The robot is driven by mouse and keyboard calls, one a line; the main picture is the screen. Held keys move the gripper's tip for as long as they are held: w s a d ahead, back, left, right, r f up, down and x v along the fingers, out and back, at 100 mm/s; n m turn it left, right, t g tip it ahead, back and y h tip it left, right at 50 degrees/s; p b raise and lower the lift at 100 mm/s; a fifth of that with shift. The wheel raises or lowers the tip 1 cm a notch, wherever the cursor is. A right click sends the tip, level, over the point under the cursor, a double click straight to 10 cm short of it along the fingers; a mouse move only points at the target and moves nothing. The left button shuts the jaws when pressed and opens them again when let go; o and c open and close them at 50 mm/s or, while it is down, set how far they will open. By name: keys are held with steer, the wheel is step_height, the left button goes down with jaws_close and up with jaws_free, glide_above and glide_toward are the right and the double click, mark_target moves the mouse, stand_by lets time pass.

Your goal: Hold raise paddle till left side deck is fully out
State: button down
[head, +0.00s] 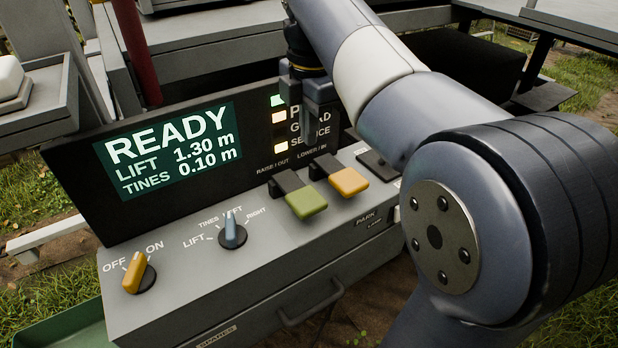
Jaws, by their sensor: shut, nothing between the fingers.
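The green raise/out paddle (306,203) sits on the sloped top of the control box, left of the yellow lower/in paddle (348,182). My gripper (308,138) is shut and empty, pointing down above and behind the paddles, apart from the green one. It covers part of the indicator labels. The blue selector knob (233,232) points up toward the LEFT label, which is partly hidden by its position. The left side deck cannot be made out for certain.
The screen (168,150) reads READY, LIFT 1.30 m, TINES 0.10 m. The orange on/off knob (135,272) stands at the box's left. My arm fills the right side.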

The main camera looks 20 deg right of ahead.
mark_target(309, 199)
steer(key=shift+w+r+g, duration=0.15)
steer(key=shift+g, duration=0.15)
step_height(309, 199, down, 14)
steer(key=shift+f+b, duration=0.1)
steer(key=shift+b, duration=0.3)
stand_by(0.5)
